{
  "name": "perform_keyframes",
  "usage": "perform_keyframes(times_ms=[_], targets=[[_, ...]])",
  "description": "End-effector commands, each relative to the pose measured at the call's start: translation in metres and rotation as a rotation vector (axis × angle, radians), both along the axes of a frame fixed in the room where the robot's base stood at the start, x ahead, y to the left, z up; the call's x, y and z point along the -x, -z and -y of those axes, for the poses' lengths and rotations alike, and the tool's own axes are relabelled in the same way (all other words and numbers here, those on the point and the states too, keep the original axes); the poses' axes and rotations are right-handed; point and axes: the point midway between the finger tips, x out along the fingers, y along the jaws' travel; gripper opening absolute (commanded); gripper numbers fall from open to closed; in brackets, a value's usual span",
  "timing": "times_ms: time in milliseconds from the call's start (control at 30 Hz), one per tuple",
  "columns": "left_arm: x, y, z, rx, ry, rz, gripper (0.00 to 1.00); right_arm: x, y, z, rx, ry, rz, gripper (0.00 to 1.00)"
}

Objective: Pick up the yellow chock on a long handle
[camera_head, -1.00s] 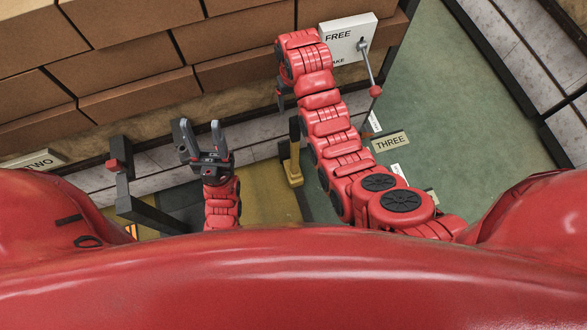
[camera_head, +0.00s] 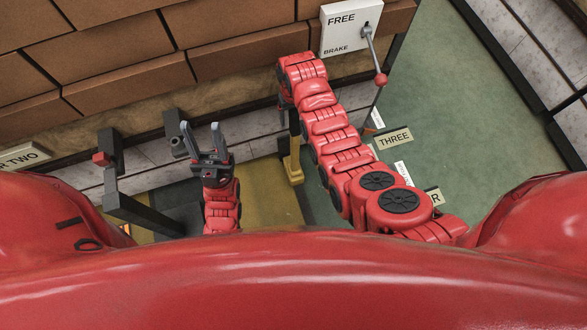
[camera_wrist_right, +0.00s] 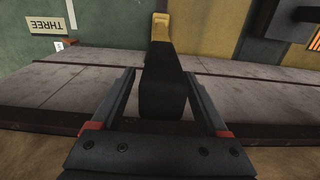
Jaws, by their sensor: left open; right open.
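The yellow chock (camera_head: 293,168) stands on the floor beside my right arm in the head view, with its dark handle (camera_head: 294,125) rising toward the arm's end. In the right wrist view the chock's yellow end (camera_wrist_right: 161,27) is at the top and the thick dark handle (camera_wrist_right: 162,85) runs down from it. My right gripper (camera_wrist_right: 160,74) is open, one finger on each side of the handle in the picture, with visible gaps. In the head view its fingers are mostly hidden by the arm. My left gripper (camera_head: 200,132) is open and empty, left of the chock.
A wall of brown blocks (camera_head: 120,60) stands behind a pale ledge. A white FREE/BRAKE panel (camera_head: 346,33) has a red-knobbed lever (camera_head: 380,79). A dark frame (camera_head: 140,212) stands left of my left gripper.

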Motion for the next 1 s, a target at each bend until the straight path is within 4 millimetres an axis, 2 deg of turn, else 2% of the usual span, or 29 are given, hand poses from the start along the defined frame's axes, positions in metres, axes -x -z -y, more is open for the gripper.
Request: perform_keyframes(times_ms=[100, 300, 733, 1000], targets=[[0.0, 0.0007, 0.0001, 0.0, 0.0, 0.0, 0.5, 0.0001, 0.0092, 0.0001, 0.0, 0.0, 0.0, 0.78], [0.0001, 0.0006, 0.0, 0.0, 0.0, 0.0, 0.5, 0.0001, 0.0097, 0.0, 0.0, 0.0, 0.001, 0.78], [0.0, 0.0006, 0.0, 0.0, 0.0, 0.0, 0.5, 0.0003, 0.0097, 0.0, 0.0, 0.0, 0.001, 0.0], [0.0, 0.0006, 0.0, 0.0, 0.0, 0.0, 0.5, 0.0003, 0.0097, 0.0001, 0.0, 0.0, 0.001, 0.0]])
